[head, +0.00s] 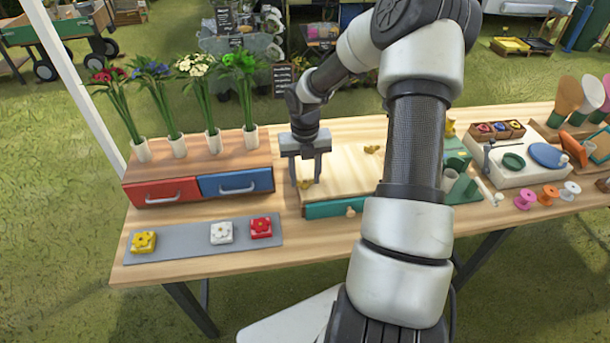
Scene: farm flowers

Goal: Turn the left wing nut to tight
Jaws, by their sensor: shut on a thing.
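The left wing nut (304,183) is a small brass-coloured piece on the left front part of a pale wooden press board (338,182). My gripper (305,180) points down over it, with its two fingers around the nut and shut on it. The fingers partly hide the nut, so I cannot tell its exact angle. A second brass wing nut (372,149) stands free at the back of the board. Another brass-coloured piece (449,128) shows to the right, beyond my arm. My arm hides the right part of the board.
A teal drawer front (325,210) with a wooden knob lies below the board. To the left, a wooden unit with a red drawer (166,192) and a blue drawer (236,182) carries several vases. A grey mat (190,241) with flower blocks lies in front.

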